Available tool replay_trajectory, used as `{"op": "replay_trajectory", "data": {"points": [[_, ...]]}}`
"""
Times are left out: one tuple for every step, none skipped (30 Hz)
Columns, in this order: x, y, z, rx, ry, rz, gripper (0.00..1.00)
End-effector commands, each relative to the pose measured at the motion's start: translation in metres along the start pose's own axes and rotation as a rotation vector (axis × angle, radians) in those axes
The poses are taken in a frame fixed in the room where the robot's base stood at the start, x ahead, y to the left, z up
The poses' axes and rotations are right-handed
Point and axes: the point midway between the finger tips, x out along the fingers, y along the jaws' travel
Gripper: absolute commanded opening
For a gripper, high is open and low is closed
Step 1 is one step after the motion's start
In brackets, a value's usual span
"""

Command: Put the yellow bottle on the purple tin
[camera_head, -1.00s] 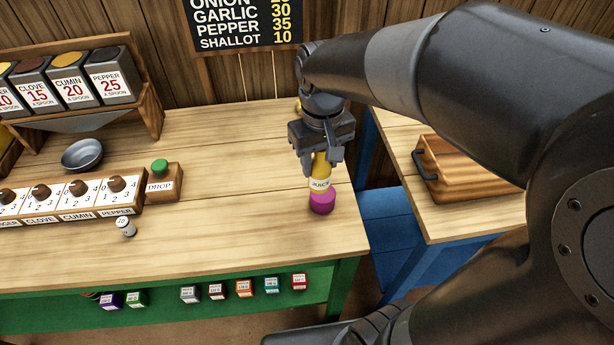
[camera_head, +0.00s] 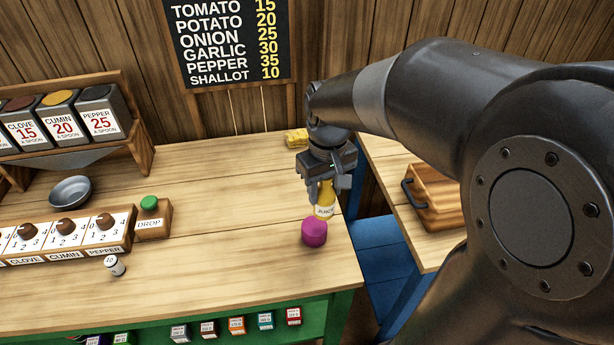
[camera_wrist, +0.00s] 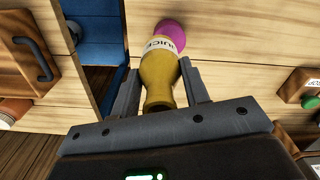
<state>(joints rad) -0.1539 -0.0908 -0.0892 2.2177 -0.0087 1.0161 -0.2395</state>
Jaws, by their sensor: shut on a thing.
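My gripper (camera_head: 325,183) is shut on the yellow bottle (camera_head: 326,193), which has a white label reading JUICE. The bottle is held nearly upright, neck end toward the gripper. The purple tin (camera_head: 314,233) stands on the table near its right front corner. In the head view the bottle's base overlaps the tin's upper right edge; whether they touch I cannot tell. In the wrist view the bottle (camera_wrist: 158,75) lies between the fingers (camera_wrist: 160,88), and the tin (camera_wrist: 172,34) shows partly beyond its base.
A small white weight (camera_head: 115,265) stands by the dial box (camera_head: 70,240). A metal bowl (camera_head: 70,191) and a green DROP button (camera_head: 149,202) are left. A yellow item (camera_head: 296,138) lies at the back. A wooden crate (camera_head: 432,195) is on the right table, across a gap.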

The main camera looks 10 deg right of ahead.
Motion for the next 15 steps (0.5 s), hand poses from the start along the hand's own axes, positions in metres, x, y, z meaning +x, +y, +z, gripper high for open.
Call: {"op": "replay_trajectory", "data": {"points": [[0.005, -0.006, -0.006, -0.003, -0.001, 0.0, 0.0], [0.007, -0.008, -0.008, -0.003, 0.0, 0.001, 0.0], [0.009, -0.011, -0.011, -0.002, 0.0, 0.001, 0.0], [0.01, -0.013, -0.012, -0.002, 0.0, 0.001, 0.0], [0.011, -0.014, -0.013, -0.002, 0.0, 0.001, 0.0], [0.013, -0.015, -0.014, -0.001, 0.001, 0.001, 0.0], [0.015, -0.015, -0.015, -0.001, 0.0, 0.0, 0.0], [0.019, -0.015, -0.015, 0.0, 0.0, 0.0, 0.0], [0.025, -0.015, -0.014, 0.0, -0.002, 0.0, 0.0], [0.03, -0.015, -0.014, 0.0, -0.003, 0.0, 0.0], [0.034, -0.015, -0.014, 0.0, -0.002, 0.0, 0.0], [0.04, -0.015, -0.014, 0.0, -0.002, 0.0, 0.0], [0.044, -0.015, -0.014, 0.001, -0.002, 0.0, 0.0], [0.047, -0.015, -0.014, 0.001, -0.002, 0.0, 0.0], [0.05, -0.015, -0.015, 0.001, 0.0, 0.0, 0.0]]}}
